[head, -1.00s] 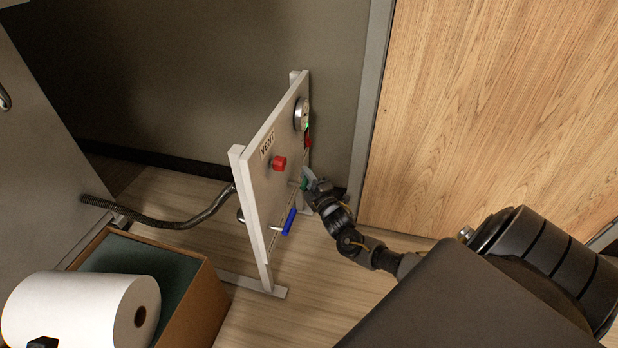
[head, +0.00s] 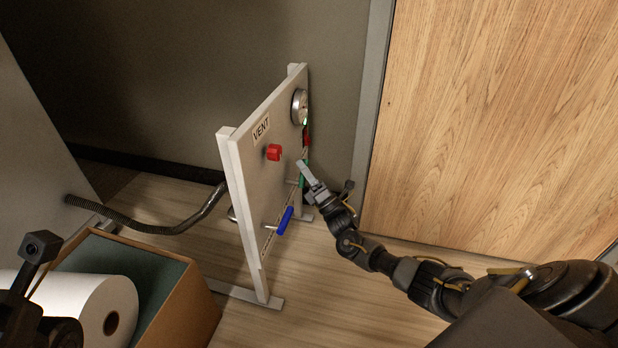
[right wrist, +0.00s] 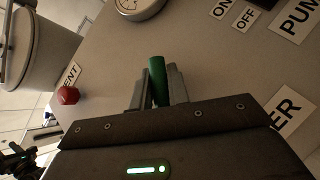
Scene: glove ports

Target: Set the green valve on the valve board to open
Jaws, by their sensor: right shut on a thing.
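The white valve board (head: 268,205) stands upright on feet. Its green valve handle (head: 303,180) is near the board's far edge in the head view, partly hidden by the gripper. My right gripper (head: 304,170) is at it, coming from the right. In the right wrist view the green handle (right wrist: 157,80) stands between the two fingers (right wrist: 158,92), and the gripper is shut on it. Black parts of my left arm show at the lower left of the head view, but its gripper fingers do not show.
A red knob (head: 273,152) and a blue handle (head: 285,220) are on the same face, with a round gauge (head: 299,106) above. A hose (head: 160,225) runs behind the board. A box (head: 185,310) with a white roll (head: 85,305) stands front left. A wooden door (head: 490,130) is right.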

